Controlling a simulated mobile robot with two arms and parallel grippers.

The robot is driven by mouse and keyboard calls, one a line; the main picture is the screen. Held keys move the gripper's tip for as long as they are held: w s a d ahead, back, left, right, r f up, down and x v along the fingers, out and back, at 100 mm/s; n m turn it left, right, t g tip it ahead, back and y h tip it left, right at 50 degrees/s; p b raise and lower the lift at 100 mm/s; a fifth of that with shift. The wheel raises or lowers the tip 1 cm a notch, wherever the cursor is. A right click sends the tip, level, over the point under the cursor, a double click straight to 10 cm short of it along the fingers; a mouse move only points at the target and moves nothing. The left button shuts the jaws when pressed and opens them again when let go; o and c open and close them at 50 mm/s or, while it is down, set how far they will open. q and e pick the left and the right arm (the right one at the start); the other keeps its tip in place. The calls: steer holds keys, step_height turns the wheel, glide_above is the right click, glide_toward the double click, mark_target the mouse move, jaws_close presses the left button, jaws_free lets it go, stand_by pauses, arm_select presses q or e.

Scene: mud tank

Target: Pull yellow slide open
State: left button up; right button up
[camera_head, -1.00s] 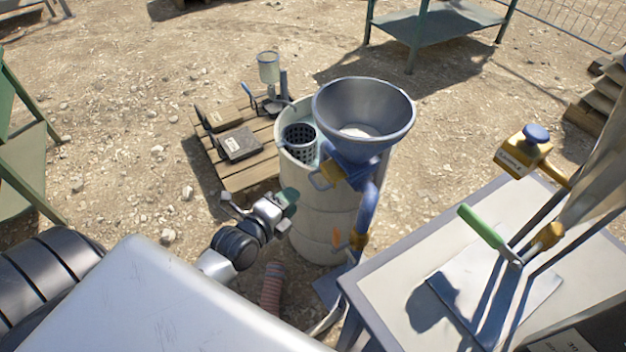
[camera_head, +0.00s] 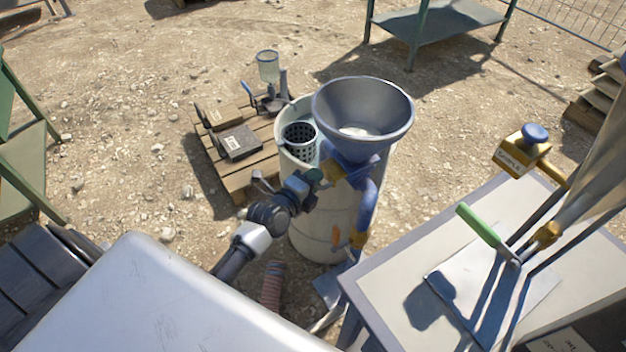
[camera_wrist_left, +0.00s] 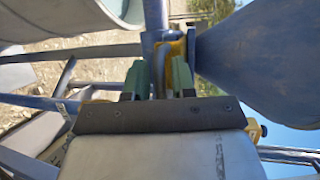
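The yellow slide (camera_head: 335,170) sits under the blue funnel-shaped hopper (camera_head: 362,112), its looped handle pointing left. My left gripper (camera_head: 322,177) is at that handle. In the left wrist view the green fingertips (camera_wrist_left: 158,78) stand apart, one on each side of the handle, and part of the yellow slide (camera_wrist_left: 176,47) shows just beyond them. I see no clear grip on the handle. The fingers hide part of the handle in the head view. My right gripper is not in view.
A pale barrel (camera_head: 322,222) with a perforated basket (camera_head: 299,141) stands behind my left gripper. A blue pipe (camera_head: 367,205) runs down from the hopper. A table (camera_head: 400,285) with a green-handled lever (camera_head: 484,230) is at right. A wooden pallet (camera_head: 250,180) lies behind.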

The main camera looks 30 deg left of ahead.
arm_select(q)
jaws_close()
steer(key=s, duration=0.1)
steer(key=s+a, duration=0.1)
steer(key=s, duration=0.1)
steer(key=s+a, duration=0.1)
steer(key=shift+s+a+f+p, duration=0.15)
steer(key=shift+a+f+p, duration=0.05)
steer(key=shift+p, duration=0.2)
steer(key=shift+o, duration=1.1)
jaws_free()
steer(key=shift+o, duration=0.2)
steer(key=shift+a+r, duration=0.1)
steer(key=shift+s, duration=0.15)
